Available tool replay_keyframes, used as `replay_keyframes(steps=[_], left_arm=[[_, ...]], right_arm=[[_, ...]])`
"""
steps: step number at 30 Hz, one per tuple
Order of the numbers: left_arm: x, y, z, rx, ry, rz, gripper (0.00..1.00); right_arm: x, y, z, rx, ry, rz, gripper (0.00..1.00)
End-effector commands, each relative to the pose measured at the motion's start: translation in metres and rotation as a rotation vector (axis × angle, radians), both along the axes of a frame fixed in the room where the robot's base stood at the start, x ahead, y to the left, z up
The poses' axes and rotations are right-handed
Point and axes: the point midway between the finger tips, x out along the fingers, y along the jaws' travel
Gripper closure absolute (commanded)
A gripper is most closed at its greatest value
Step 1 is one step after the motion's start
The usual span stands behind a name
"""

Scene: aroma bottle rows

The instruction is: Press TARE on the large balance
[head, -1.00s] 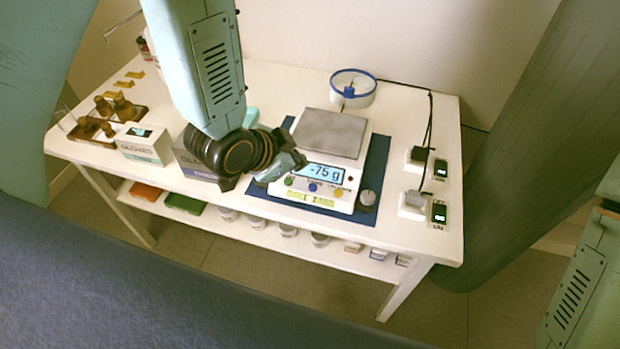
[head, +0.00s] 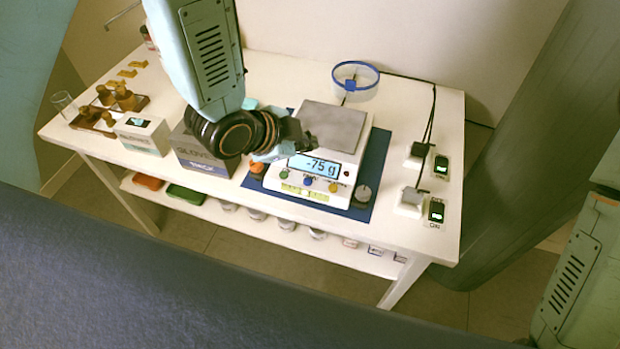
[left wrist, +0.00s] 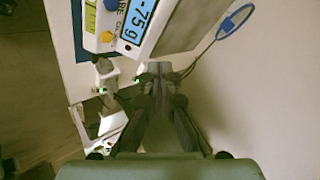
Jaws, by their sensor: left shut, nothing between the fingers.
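The large balance (head: 283,187) is white, with a bare grey pan (head: 328,126) and a lit display (head: 314,164) reading -75 g. Along its front are a green button (head: 284,173), a blue button (head: 308,181) and a yellow button (head: 333,187). The lettering is too small to read surely in the head view. My left gripper (head: 307,143) is shut and empty, over the balance's left side by the pan and display. In the left wrist view, its closed fingers (left wrist: 160,72) point past the display (left wrist: 141,20); the yellow button (left wrist: 106,37) shows near the picture's top left.
Plugs and switches (head: 437,210) lie right, and a blue-rimmed round container (head: 357,85) stands behind.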

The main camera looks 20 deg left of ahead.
Motion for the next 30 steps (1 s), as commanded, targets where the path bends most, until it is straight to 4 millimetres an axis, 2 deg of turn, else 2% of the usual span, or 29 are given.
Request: replay_keyframes(steps=[8, 24, 30], left_arm=[[0.001, -0.001, -0.021, 0.0, 0.001, 0.002, 1.0], [0.001, -0.001, -0.078, -0.001, 0.002, 0.004, 1.0], [0.001, -0.001, -0.088, 0.0, 0.001, 0.004, 1.0]], right_arm=[[0.0, 0.0, -0.02, 0.0, 0.0, 0.0, 0.6], [0.0, 0.0, -0.071, 0.0, 0.0, 0.0, 0.6], [0.0, 0.0, -0.078, 0.0, 0.0, 0.0, 0.6]])
